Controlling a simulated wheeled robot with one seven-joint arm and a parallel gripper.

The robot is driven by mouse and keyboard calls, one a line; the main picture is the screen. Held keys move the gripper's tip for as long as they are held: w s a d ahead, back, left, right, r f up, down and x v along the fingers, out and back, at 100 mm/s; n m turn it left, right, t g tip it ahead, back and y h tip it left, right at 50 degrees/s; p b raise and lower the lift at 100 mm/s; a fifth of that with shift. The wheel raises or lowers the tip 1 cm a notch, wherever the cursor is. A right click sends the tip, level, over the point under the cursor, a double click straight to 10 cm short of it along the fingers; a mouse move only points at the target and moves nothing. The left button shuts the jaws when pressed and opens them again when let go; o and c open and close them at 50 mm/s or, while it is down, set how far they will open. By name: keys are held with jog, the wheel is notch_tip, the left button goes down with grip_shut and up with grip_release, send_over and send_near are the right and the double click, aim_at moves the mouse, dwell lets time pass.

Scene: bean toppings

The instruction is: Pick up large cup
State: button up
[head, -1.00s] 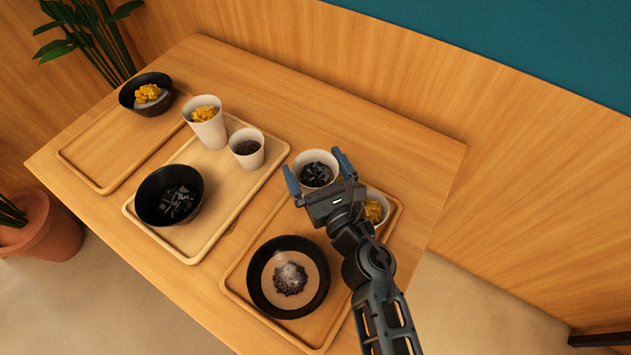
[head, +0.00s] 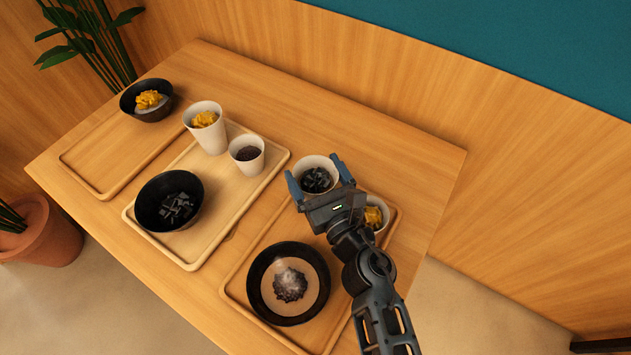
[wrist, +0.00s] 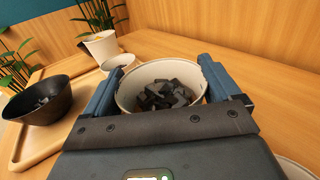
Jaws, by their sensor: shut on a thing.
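A white cup (head: 313,161) filled with dark cubes stands at the back of the right tray, between the fingers of my gripper (head: 314,170). In the wrist view the same cup (wrist: 160,70) sits between the two blue fingers of my gripper (wrist: 161,72), which press on its left and right sides. My gripper is shut on this cup. The cup looks upright, and its lower part is hidden, so I cannot tell whether it touches the tray. A white cup with yellow topping (head: 376,213) stands just right of my gripper, partly hidden by my arm.
The right tray (head: 238,283) also holds a black bowl (head: 252,284). The middle tray (head: 195,252) holds a tall white cup (head: 213,137), a smaller white cup (head: 247,165) and a black bowl (head: 150,205). A bowl (head: 152,113) is on the left tray. The table behind is clear.

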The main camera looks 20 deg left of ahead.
jog(key=shift+r, duration=0.2)
jog(key=s+d+r+p, duration=0.5)
jog(key=s+d+r, duration=0.2)
jog(key=s+r, duration=0.2)
jog(key=shift+r, duration=0.85)
jog(key=shift+s, duration=0.1)
notch_tip(320, 180, up, 2)
jog(key=shift+r, duration=0.25)
